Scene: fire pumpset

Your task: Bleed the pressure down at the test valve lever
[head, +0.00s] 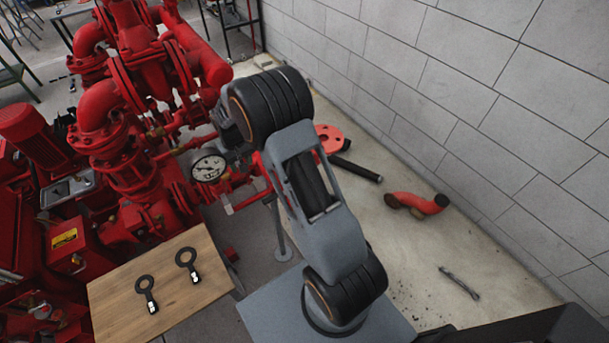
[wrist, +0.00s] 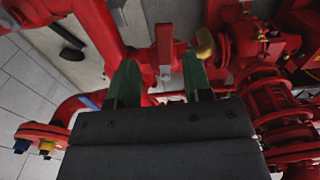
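In the wrist view my gripper (wrist: 158,64) has its two green fingers spread apart. A flat red bar (wrist: 164,42), which looks like the test valve lever, stands upright in the picture between the fingertips. I cannot tell whether the fingers touch it or how far beyond them it lies. A brass fitting (wrist: 205,44) is just right of the right fingertip. In the head view my arm hides the fingers. A round pressure gauge (head: 209,168) with a white dial faces up beside the red pipes; its reading is too small to tell.
Red pump pipework (head: 135,130) fills the left. A wooden board (head: 160,285) holds two dark ring-ended tags. A grey block wall (head: 450,80) closes the right. A red elbow pipe (head: 418,203), a dark rod and a red flange (head: 328,138) lie on the floor.

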